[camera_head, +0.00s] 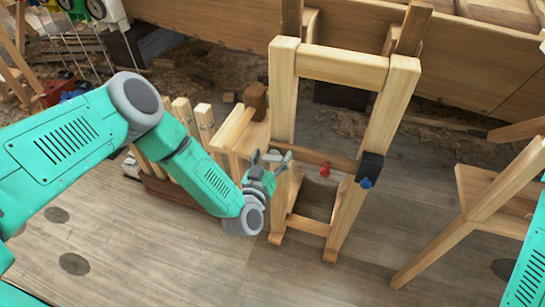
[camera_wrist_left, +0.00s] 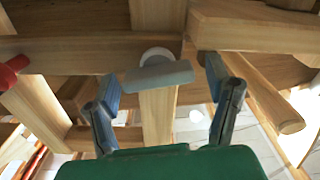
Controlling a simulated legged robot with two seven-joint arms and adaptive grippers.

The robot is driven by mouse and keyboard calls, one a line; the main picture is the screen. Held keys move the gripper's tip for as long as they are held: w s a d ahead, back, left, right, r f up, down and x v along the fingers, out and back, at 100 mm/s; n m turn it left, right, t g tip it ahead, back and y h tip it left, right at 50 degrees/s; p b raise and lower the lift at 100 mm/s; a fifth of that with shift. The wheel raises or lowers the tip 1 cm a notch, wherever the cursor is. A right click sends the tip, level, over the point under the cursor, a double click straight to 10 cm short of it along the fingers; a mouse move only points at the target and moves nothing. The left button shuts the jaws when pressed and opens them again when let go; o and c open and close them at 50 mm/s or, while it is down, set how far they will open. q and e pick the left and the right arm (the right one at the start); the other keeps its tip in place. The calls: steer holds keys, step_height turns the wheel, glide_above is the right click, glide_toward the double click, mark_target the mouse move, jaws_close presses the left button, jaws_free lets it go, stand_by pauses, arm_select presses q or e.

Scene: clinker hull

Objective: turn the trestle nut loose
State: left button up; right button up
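The trestle (camera_head: 284,95) is a light wooden frame standing in the middle of the head view. In the left wrist view, a grey bar-shaped piece, seemingly the trestle nut (camera_wrist_left: 158,76), sits in front of a pale round disc on the wood. My left gripper (camera_head: 275,160) is at the trestle's left leg and hides that spot in the head view. In the left wrist view its two fingers (camera_wrist_left: 163,80) are spread, one either side of the grey bar, with gaps between. My right gripper is out of view.
A red knob (camera_head: 325,170) is on the trestle's crossbar, and a blue knob (camera_head: 366,183) on a black block at its right leg. A wooden stand (camera_head: 234,135) with a brown block is left of the trestle. Another wooden trestle (camera_head: 490,195) stands right. The front floor is clear.

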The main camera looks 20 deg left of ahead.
arm_select(q)
steer(key=shift+s+f, duration=0.1)
steer(key=shift+f, duration=0.05)
steer(key=shift+s+f, duration=0.1)
steer(key=shift+s, duration=0.2)
steer(key=s, duration=1.1)
steer(key=shift+s+a, duration=0.15)
steer(key=shift+a, duration=0.05)
steer(key=c, duration=0.8)
steer(key=shift+n, duration=0.4)
steer(key=shift+c, duration=0.8)
steer(key=w+n+b, duration=0.1)
steer(key=w+n, duration=0.2)
steer(key=n, duration=0.2)
steer(key=w+n+b, duration=0.2)
steer(key=w+n, duration=0.2)
steer(key=n, duration=0.2)
steer(key=w+n+b, duration=0.2)
steer(key=w+n, duration=0.2)
steer(key=n, duration=0.2)
steer(key=shift+w+d+f, duration=0.2)
steer(key=shift+w+d, duration=0.05)
